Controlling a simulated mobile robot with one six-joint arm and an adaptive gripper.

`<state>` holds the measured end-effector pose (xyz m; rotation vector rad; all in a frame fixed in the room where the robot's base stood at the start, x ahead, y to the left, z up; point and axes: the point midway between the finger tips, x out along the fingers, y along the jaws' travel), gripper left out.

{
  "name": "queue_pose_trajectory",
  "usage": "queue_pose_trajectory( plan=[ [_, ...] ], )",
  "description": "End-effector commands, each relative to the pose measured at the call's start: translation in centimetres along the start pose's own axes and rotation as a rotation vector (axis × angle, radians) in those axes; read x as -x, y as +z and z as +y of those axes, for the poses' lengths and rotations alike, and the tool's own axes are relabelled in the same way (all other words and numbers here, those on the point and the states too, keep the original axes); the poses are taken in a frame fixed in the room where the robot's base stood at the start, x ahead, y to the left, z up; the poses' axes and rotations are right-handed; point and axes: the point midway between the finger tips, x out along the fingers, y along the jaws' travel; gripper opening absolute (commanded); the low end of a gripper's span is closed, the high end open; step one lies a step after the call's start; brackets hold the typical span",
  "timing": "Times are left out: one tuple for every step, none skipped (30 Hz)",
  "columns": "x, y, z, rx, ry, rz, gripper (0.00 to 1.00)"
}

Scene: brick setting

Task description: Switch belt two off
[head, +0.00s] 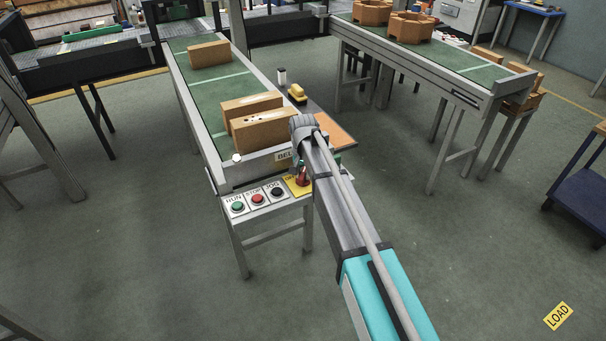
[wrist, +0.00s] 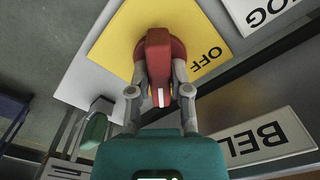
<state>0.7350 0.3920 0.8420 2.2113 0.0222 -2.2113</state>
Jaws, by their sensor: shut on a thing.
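A red rotary switch handle (wrist: 158,55) sits on a yellow plate (wrist: 108,38) marked OFF in the wrist view. A white line on the handle points to the bottom of that view, while the OFF lettering lies to the handle's right. My gripper (wrist: 159,75) is shut on the handle, one finger on each side. In the head view the red switch (head: 302,178) and yellow plate (head: 293,188) are at the right end of the control panel, partly hidden by my arm. The belt's sign (head: 283,156) reads "BEL"; its number is hidden.
Green RUN (head: 237,207), red STOP (head: 257,199) and black JOG (head: 277,192) buttons sit left of the switch. The green belt (head: 205,97) behind carries several brick-coloured blocks (head: 262,130). A second conveyor (head: 420,55) stands at right. Floor in front is clear.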

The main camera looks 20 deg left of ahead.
Motion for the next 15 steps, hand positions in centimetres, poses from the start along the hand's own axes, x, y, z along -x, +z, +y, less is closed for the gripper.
queue_pose_trajectory(
  plan=[
    [-0.01,0.01,0.00,0.019,0.000,0.000,0.00],
    [-0.01,0.01,0.00,0.032,0.000,0.000,0.00],
    [-0.01,0.01,0.00,0.052,0.000,0.000,0.00],
    [-0.01,0.01,0.00,0.068,0.000,0.000,0.00],
    [-0.01,0.01,0.00,0.087,0.000,0.000,0.00],
    [-0.01,0.01,0.00,0.113,0.000,0.000,0.00],
    [-0.01,0.01,0.00,0.133,0.000,0.000,0.00],
    [-0.01,0.01,0.00,0.155,0.000,0.000,0.00],
    [-0.01,0.01,0.00,0.186,0.000,0.000,0.00],
    [-0.01,0.01,0.00,0.211,0.000,0.000,0.00],
    [-0.01,0.01,0.01,0.236,0.000,0.000,0.00],
    [-0.01,0.01,0.01,0.271,0.000,0.000,0.00],
    [-0.01,0.01,0.01,0.298,0.000,0.000,0.00],
    [-0.01,0.01,0.01,0.325,0.000,0.000,0.00],
    [-0.01,0.01,0.01,0.363,0.000,0.000,0.00]
  ],
)
